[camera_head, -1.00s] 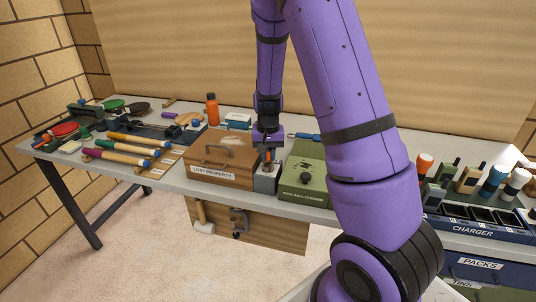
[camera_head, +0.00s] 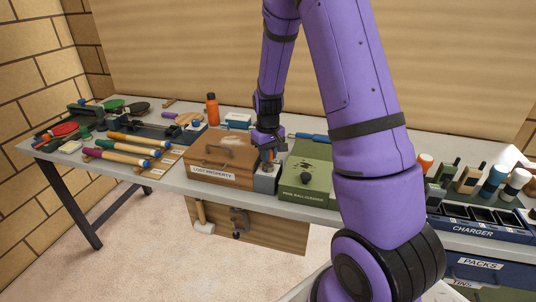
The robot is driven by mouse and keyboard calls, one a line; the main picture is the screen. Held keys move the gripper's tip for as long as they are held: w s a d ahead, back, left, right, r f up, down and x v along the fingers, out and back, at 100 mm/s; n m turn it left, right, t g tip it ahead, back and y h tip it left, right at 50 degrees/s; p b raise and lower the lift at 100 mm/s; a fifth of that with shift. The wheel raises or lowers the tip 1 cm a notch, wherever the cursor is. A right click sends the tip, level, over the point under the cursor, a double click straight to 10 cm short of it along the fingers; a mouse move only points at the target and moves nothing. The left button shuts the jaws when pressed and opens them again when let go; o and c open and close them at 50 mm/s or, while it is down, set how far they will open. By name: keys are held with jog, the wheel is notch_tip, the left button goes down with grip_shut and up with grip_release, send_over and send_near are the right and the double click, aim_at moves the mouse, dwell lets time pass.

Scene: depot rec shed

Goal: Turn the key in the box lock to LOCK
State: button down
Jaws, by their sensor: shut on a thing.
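The brown LOST PROPERTY box (camera_head: 218,160) stands shut near the front edge of the bench. A small grey lock block (camera_head: 265,182) sits at its right side. My gripper (camera_head: 269,158) points down over the top of this block, with its wrist tilted. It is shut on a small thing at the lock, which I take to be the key. The key is mostly hidden by the fingers, so its angle cannot be read. No LOCK marking is readable in this view.
A green ball cleaner box (camera_head: 307,178) with a dark knob stands close to the right of the lock. An orange bottle (camera_head: 212,110) and a white-and-blue box (camera_head: 238,121) stand behind. Rollers and bats cover the left bench. A charger (camera_head: 475,222) is at right.

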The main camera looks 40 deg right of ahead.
jog(key=n, duration=0.4)
jog(key=shift+n, duration=0.4)
jog(key=n, duration=0.5)
jog(key=c, duration=1)
grip_release()
jog(key=shift+r, duration=4.5)
